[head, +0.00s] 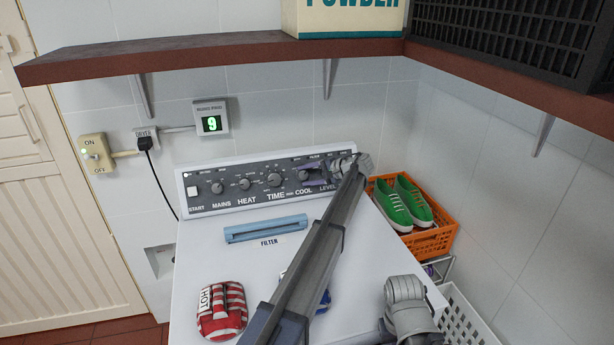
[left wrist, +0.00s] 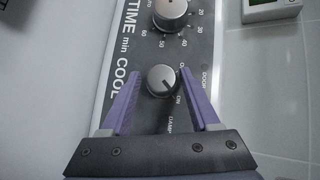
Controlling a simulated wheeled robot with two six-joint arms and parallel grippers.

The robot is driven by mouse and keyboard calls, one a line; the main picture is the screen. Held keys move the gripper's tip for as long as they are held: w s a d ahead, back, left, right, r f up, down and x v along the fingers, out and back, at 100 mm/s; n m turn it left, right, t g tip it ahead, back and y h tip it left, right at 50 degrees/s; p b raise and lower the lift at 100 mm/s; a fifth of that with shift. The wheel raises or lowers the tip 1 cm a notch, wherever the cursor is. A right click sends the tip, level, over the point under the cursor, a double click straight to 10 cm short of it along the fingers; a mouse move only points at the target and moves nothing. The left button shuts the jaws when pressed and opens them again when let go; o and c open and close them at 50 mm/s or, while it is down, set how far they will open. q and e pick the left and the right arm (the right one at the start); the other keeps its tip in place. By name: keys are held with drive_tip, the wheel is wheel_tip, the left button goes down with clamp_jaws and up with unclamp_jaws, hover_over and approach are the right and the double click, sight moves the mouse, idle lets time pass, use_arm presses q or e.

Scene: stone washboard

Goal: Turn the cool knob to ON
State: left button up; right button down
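The cool knob (left wrist: 162,80) is a round grey knob beside the COOL label in the left wrist view. A dark mark on it points to the lower right, roughly toward the printed ON; its exact setting is hard to tell. My left gripper (left wrist: 160,84) is open, with one purple finger on each side of the knob. Small gaps seem to show between fingers and knob. In the head view, my left gripper (head: 313,173) is at the right part of the control panel, and partly hides the knob (head: 304,175). My right gripper's fingers are not seen.
The panel (head: 222,195) has other knobs, such as the time knob (head: 274,180), close by. On the white machine top lie a blue filter handle (head: 265,229) and a red HOT mitt (head: 222,310). An orange crate (head: 432,240) with green shoes stands right. A shelf (head: 200,58) overhangs.

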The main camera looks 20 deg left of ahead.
use_arm(q)
drive_tip(key=shift+o, duration=1)
drive_tip(key=shift+r, duration=0.1)
drive_tip(key=p+v, duration=0.3)
drive_tip(key=v, duration=0.4)
drive_tip(key=shift+d, duration=0.35)
